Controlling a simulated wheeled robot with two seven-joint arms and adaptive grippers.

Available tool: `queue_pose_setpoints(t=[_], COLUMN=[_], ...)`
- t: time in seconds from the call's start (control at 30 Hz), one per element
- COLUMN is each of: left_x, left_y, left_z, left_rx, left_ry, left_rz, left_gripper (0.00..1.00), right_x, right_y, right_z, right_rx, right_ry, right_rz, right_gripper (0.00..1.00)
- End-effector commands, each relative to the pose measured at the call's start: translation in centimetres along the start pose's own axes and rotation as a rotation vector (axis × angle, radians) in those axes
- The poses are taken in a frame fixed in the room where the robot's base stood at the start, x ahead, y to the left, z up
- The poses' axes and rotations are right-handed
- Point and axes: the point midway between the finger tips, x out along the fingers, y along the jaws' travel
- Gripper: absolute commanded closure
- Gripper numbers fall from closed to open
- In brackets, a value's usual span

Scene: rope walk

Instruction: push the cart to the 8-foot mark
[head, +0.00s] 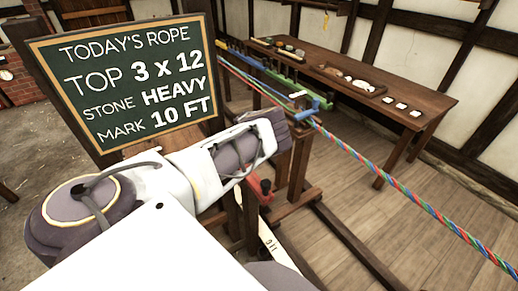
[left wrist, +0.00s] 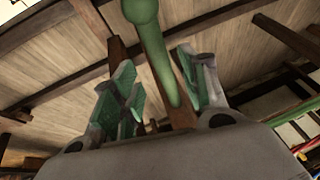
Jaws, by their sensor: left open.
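A cart-like wooden frame (head: 300,165) stands in the middle of the head view, partly hidden by my left arm. Separate strands (head: 245,78) reach it from the upper left, and a twisted red, green and blue rope (head: 400,187) leaves to the lower right. A pale strip (head: 278,247) with dark marks lies low beside it; its figures are hard to read. My left gripper (left wrist: 160,85) is open in the left wrist view. A green rounded bar (left wrist: 157,50) passes between its fingers; contact cannot be told. Its fingertips are hidden in the head view. My right gripper is out of view.
A chalkboard (head: 130,80) at left reads "top 3 x 12, stone heavy, mark 10 ft". A wooden table (head: 440,97) with small items stands along the back wall. Dark rails (head: 350,240) run along the floor. Plank floor (head: 450,190) at right is clear beneath the rope.

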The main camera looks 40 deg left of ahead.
Motion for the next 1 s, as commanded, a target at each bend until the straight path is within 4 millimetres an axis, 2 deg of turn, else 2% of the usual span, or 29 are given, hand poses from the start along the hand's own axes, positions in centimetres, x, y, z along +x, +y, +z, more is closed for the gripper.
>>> queue_pose_setpoints(t=[0.27,0.6,1.0], left_x=[1.9,4.0,5.0], left_y=[0.0,0.0,0.0], left_z=[0.1,0.1,0.0], left_rx=[0.000,0.000,0.000], left_ry=[-0.001,-0.001,0.000], left_rz=[0.000,-0.001,0.000], left_gripper=[0.56,0.56,0.56], right_x=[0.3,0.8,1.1], right_y=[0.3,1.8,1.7], right_z=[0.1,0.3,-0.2], right_rx=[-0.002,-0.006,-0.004], right_ry=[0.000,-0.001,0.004], right_rz=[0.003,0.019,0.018], right_gripper=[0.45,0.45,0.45])
